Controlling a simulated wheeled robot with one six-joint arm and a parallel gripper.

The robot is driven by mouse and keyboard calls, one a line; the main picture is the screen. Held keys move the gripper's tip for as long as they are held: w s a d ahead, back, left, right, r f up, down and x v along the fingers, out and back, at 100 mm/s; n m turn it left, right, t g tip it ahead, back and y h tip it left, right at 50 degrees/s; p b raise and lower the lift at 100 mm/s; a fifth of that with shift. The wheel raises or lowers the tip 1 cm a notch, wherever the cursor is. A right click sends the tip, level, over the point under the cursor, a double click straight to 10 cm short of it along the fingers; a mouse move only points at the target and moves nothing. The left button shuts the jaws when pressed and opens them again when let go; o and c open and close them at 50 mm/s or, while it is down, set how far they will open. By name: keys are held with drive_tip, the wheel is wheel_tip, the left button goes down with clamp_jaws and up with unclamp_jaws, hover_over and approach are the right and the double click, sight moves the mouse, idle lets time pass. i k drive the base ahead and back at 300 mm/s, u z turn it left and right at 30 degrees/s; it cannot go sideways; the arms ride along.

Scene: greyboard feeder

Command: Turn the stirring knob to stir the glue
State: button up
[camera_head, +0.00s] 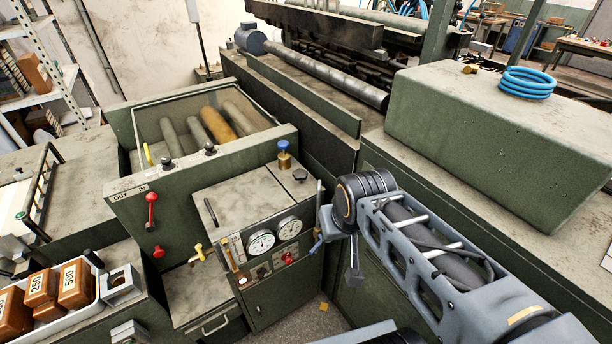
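I cannot tell which control is the stirring knob. On the green machine, a small red knob (288,258) sits on the front panel below two round gauges. A black knob (299,176) and a blue-capped brass fitting (284,150) stand on the cabinet top. Two black ball knobs (209,148) stand on the edge in front of the roller trough (193,130). Red-handled levers (152,200) are on the front left. My gripper (336,264) hangs at the end of my arm, right of the gauges. Its fingers look spread, with nothing seen between them. It appears apart from the knobs.
A yellow-handled tap (198,252) sticks out over a low ledge. Numbered brown weights (75,285) fill a white tray at the lower left. A large green box (480,130) with blue hose coils on it stands at the right. A little grey floor shows below my gripper.

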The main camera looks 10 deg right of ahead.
sight(300, 175)
drive_tip(key=k, duration=0.35)
drive_tip(key=u, duration=1.15)
drive_tip(key=i, duration=1)
drive_tip(key=z, duration=1.35)
